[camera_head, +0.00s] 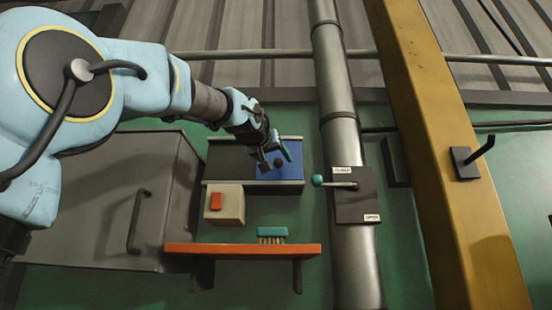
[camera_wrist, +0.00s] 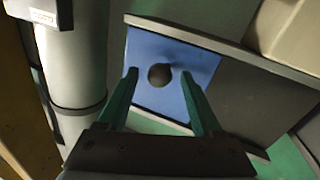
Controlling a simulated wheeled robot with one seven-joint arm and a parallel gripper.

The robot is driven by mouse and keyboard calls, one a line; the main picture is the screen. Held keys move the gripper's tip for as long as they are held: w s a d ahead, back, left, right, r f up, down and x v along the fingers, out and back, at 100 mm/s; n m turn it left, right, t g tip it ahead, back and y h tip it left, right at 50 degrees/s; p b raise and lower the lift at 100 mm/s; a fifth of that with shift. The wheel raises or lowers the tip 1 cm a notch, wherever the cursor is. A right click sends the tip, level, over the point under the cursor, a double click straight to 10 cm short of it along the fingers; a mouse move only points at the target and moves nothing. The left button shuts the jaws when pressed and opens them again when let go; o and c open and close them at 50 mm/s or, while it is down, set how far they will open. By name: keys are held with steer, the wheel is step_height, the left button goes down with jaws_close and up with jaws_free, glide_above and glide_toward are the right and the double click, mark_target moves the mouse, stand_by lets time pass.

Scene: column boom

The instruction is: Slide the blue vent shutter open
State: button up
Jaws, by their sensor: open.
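The blue vent shutter (camera_head: 268,171) covers the right part of a dark framed vent on the green wall. It also shows in the wrist view (camera_wrist: 185,57), with a dark round knob (camera_wrist: 159,75) on it. The dark panel (camera_head: 230,162) beside it fills the left part of the vent. My gripper (camera_head: 275,157) is in front of the shutter. In the wrist view my gripper (camera_wrist: 160,85) is open, with one green finger on each side of the knob. I cannot tell whether the fingers touch it.
Below the vent are a cream box with a red switch (camera_head: 216,202) and an orange shelf (camera_head: 230,249) with a brush (camera_head: 272,235). A grey pipe (camera_head: 345,120) with a lever (camera_head: 334,183) stands right of the vent. A grey cabinet (camera_head: 90,215) is at left, a yellow beam (camera_head: 435,120) at right.

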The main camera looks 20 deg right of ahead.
steer(key=shift+c, duration=0.2)
jaws_close()
stand_by(1.1)
